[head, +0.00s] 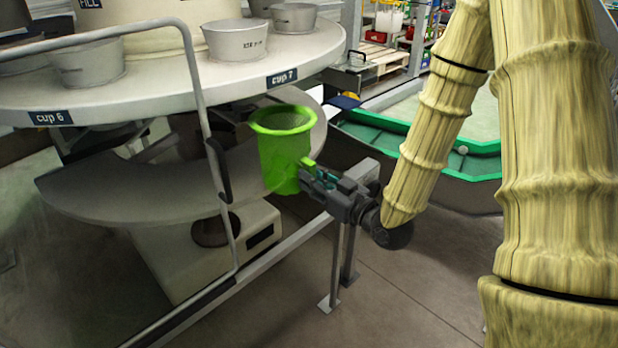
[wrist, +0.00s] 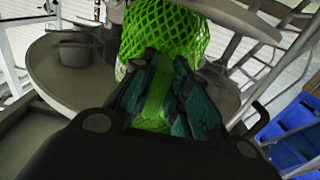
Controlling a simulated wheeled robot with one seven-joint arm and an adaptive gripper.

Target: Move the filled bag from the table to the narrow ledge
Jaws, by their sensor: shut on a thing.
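The bag is a bright green net bag (head: 283,155) with an open round top rim. In the head view it hangs upright in front of the lower curved grey shelf, below the table edge marked "cup 7". My gripper (head: 308,178) is at its right side, shut on a green part of it. In the wrist view the green mesh (wrist: 165,32) fills the top middle, and green material runs between the fingers of my gripper (wrist: 158,85). The bag's contents are hard to make out. I cannot tell whether its bottom touches the shelf. I cannot tell which surface is the narrow ledge.
The round grey table (head: 180,85) carries several metal cups (head: 235,40). The lower curved shelf (head: 130,190) is bare on its left. A bent grey rail (head: 205,120) stands before it. A green-rimmed trough (head: 400,145) lies behind. Blue bins (wrist: 295,130) show in the wrist view.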

